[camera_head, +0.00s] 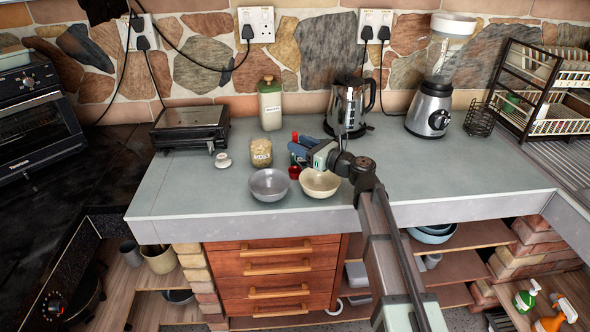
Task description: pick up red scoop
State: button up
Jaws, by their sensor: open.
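The red scoop (294,172) is on the grey worktop, behind and between a grey bowl and a cream bowl. Its rounded red part shows below my gripper, and a small red piece shows above the fingers. I cannot tell if this piece belongs to the scoop. My gripper (299,152) reaches in from the right with its dark blue fingers open, right at the scoop. The fingers hide part of it, and I cannot tell whether they touch it.
A grey bowl (269,184) and a cream bowl (320,182) stand at the front edge. A jar (261,152) stands close left of my gripper. A bottle (270,105), kettle (347,108) and blender (429,112) stand behind.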

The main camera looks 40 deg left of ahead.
jog(key=a, duration=0.2)
jog(key=shift+a, duration=0.35)
grip_shut()
jog(key=shift+r, duration=0.1)
